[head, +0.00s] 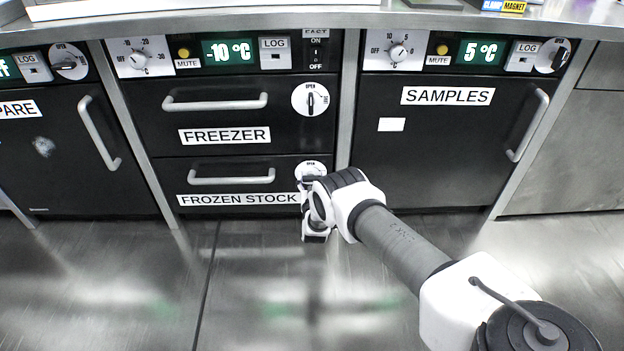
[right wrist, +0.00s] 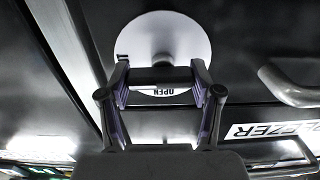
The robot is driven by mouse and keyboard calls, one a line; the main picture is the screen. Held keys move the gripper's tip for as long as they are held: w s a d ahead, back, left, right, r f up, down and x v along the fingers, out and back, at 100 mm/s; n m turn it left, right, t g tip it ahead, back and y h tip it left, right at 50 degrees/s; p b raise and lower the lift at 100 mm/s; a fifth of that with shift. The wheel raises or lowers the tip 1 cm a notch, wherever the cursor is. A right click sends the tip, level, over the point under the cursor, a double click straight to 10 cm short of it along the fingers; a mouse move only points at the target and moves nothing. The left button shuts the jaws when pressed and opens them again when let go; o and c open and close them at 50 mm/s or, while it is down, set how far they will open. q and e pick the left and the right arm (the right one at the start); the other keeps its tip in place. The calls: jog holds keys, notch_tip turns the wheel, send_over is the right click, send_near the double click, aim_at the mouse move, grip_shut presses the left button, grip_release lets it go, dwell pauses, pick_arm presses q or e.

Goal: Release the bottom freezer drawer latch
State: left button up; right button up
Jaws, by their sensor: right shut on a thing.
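The bottom freezer drawer (head: 240,180), labelled FROZEN STOCK, is black with a grey bar handle (head: 238,181) and looks closed. Its latch is a round white dial plate (head: 311,167) at the drawer's upper right, partly hidden by my right gripper (head: 308,190). In the right wrist view the white plate (right wrist: 165,38) fills the top middle. A dark latch knob (right wrist: 160,77) lies crosswise between the fingertips of my right gripper (right wrist: 160,85), which is shut on it. An OPEN mark shows just below the knob. My left gripper is not in view.
The upper FREEZER drawer (head: 230,110) has its own handle and dial (head: 311,99). The SAMPLES door (head: 445,140) is to the right, and the SPARE door (head: 60,150) is to the left. The metallic floor in front looks clear apart from my right arm.

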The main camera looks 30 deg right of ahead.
jog(key=shift+n, duration=0.4)
jog(key=n+b, duration=0.1)
jog(key=n, duration=0.1)
jog(key=shift+n, duration=0.4)
jog(key=n+b, duration=0.1)
jog(key=n, duration=0.4)
jog(key=shift+w+a, duration=0.15)
jog(key=n+b, duration=0.1)
jog(key=n, duration=0.4)
jog(key=shift+a, duration=0.1)
jog(key=shift+n+b, duration=0.3)
jog(key=shift+n, duration=1.9)
jog(key=o, duration=1.2)
jog(key=shift+w, duration=0.1)
jog(key=shift+c, duration=0.2)
